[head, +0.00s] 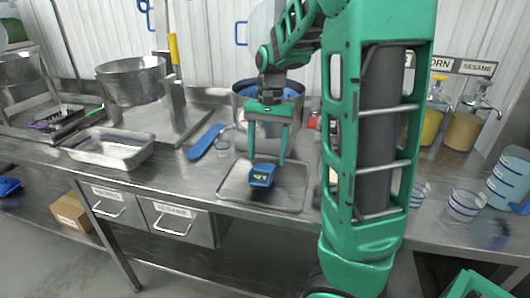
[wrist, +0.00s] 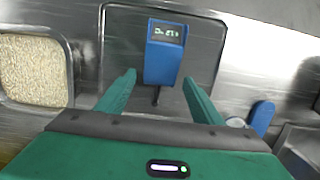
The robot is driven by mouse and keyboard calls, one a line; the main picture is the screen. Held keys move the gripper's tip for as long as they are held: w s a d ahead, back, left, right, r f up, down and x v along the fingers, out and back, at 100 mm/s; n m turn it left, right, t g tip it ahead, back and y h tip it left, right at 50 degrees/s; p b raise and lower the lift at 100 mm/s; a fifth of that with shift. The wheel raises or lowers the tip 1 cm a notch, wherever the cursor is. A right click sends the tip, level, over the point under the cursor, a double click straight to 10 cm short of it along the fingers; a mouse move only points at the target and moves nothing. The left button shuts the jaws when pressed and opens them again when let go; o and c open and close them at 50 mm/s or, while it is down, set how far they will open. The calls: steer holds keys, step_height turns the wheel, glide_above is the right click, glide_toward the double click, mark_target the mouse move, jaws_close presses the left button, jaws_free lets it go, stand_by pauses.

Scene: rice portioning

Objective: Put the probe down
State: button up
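The probe, a blue block with a lit display (head: 262,175), is over the shallow metal tray (head: 232,199) on the counter. In the wrist view the probe (wrist: 166,58) is at the tray's middle, with a dark thin stem at its lower end. The tray rim (wrist: 222,40) shows around it. My gripper (head: 268,162) points down over the tray with its fingers apart. In the wrist view the gripper's fingertips (wrist: 160,77) are at either side of the probe's lower end, with no clear contact. The probe appears to lie on the tray.
A blue flat tool (head: 206,141) and a small clear cup (head: 223,147) lie left of the tray. A large pot (head: 240,100) stands behind it. A pan of grain (wrist: 35,72) is beside the tray in the wrist view. Cups (head: 464,205) and dispensers (head: 463,130) stand at right.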

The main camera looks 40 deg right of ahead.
steer(key=shift+r, duration=0.1)
step_height(320, 180, up, 12)
steer(key=w+d, duration=0.1)
steer(key=shift+d, duration=0.3)
stand_by(0.5)
